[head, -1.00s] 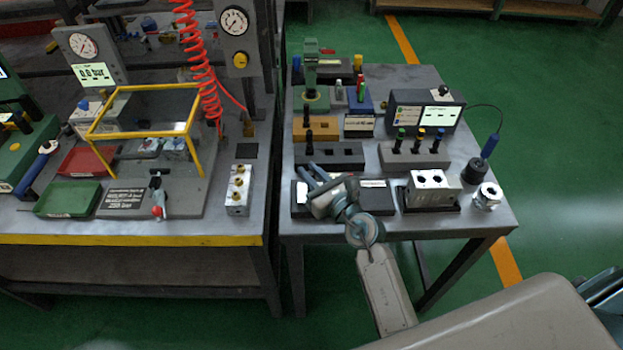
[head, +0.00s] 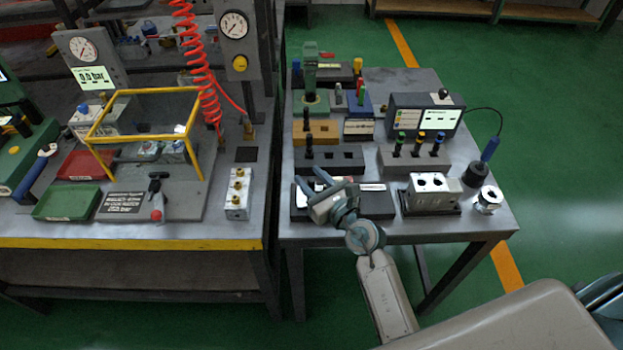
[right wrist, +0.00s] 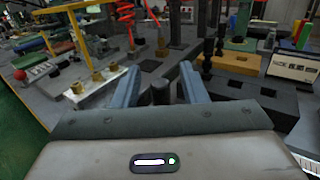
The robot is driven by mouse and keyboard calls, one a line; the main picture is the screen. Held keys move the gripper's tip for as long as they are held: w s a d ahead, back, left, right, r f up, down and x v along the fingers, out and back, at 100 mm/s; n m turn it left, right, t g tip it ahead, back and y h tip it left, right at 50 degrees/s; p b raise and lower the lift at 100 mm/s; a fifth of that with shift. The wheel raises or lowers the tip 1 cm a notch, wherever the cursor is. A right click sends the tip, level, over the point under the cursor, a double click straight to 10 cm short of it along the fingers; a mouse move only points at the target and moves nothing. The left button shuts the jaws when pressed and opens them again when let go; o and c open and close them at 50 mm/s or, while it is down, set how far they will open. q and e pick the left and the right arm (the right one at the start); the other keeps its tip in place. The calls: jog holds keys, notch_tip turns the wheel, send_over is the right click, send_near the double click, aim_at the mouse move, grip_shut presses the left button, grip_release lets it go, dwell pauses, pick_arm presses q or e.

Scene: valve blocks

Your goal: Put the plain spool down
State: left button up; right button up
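My right gripper (head: 313,178) is over the left part of the dark front block (head: 376,202) on the right table. In the right wrist view its two blue-grey fingers (right wrist: 160,82) stand apart. The top of a dark, smooth cylinder, which looks like the plain spool (right wrist: 160,92), shows between them, with gaps visible on both sides. Its lower end is hidden by the gripper body, so I cannot tell how deep it sits in the block. In the head view the gripper hides it. My left gripper is not in view.
Behind stands another dark block (head: 345,158) with a ridged black spool (head: 308,146) in its left hole. A metal valve block (head: 433,192) and a round metal part (head: 488,199) are to the right. Left, across a gap, a bench holds a brass-ported block (head: 237,192) and a yellow-framed guard (head: 145,95).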

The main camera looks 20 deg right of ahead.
jog(key=b+v, duration=0.2)
jog(key=v, duration=1)
